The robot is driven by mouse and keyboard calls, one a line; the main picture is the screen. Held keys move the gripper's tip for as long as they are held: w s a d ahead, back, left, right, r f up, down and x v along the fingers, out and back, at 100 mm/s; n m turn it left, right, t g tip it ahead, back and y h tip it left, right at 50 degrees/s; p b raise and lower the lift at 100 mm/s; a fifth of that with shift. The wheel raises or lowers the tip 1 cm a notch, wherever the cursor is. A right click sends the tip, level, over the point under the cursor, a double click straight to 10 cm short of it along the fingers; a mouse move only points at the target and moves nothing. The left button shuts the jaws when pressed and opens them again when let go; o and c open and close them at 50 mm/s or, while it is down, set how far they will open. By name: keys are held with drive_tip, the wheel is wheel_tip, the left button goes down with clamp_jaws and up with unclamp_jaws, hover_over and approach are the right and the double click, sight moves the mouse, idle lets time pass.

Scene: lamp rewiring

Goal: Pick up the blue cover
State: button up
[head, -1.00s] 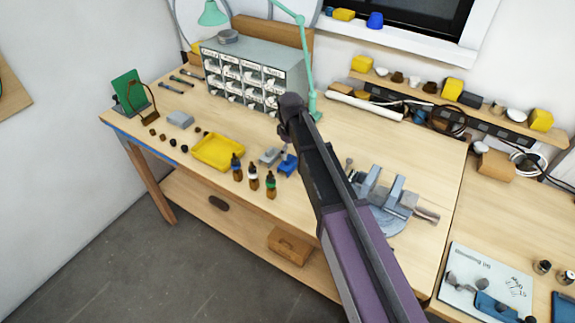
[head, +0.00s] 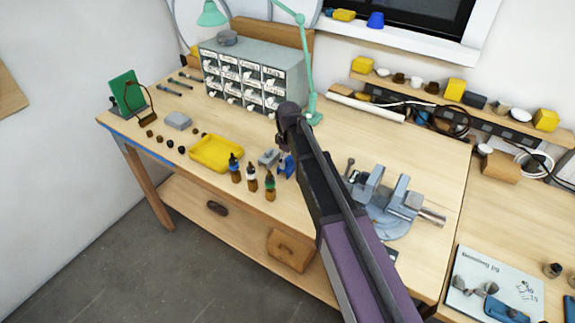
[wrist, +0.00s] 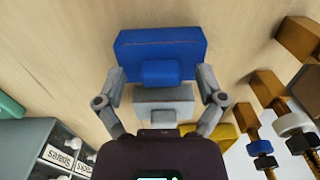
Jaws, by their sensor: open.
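The blue cover (wrist: 162,47) lies on the bench in the wrist view, a wide blue block with a smaller blue block in front of it. A light grey block (wrist: 163,96) sits just below the small blue part; I cannot tell whether they are joined. My gripper (wrist: 160,80) is open, with one finger on each side of the small blue part and the grey block. I see no clear contact. In the head view the blue cover (head: 287,168) shows only partly beside my arm, and my gripper is mostly hidden.
A drawer cabinet (head: 243,76) and green lamp (head: 310,115) stand behind. A grey vise (head: 385,205) is to the right. Bench left of the tray holds small parts.

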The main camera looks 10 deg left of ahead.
sight(289, 160)
drive_tip(key=shift+c, duration=0.2)
clamp_jaws()
drive_tip(key=shift+r, duration=0.2)
wheel_tip(289, 160, up, 3)
drive_tip(key=p, duration=0.3)
drive_tip(key=shift+s+d+r+p, duration=0.15)
drive_tip(key=shift+r+p, duration=0.15)
drive_tip(key=shift+p, duration=0.2)
drive_tip(key=s+d+r+p, duration=0.1)
drive_tip(key=s+d, duration=0.8)
drive_tip(key=s, duration=0.3)
drive_tip(key=shift+s, duration=0.4)
drive_tip(key=shift+s, duration=0.1)
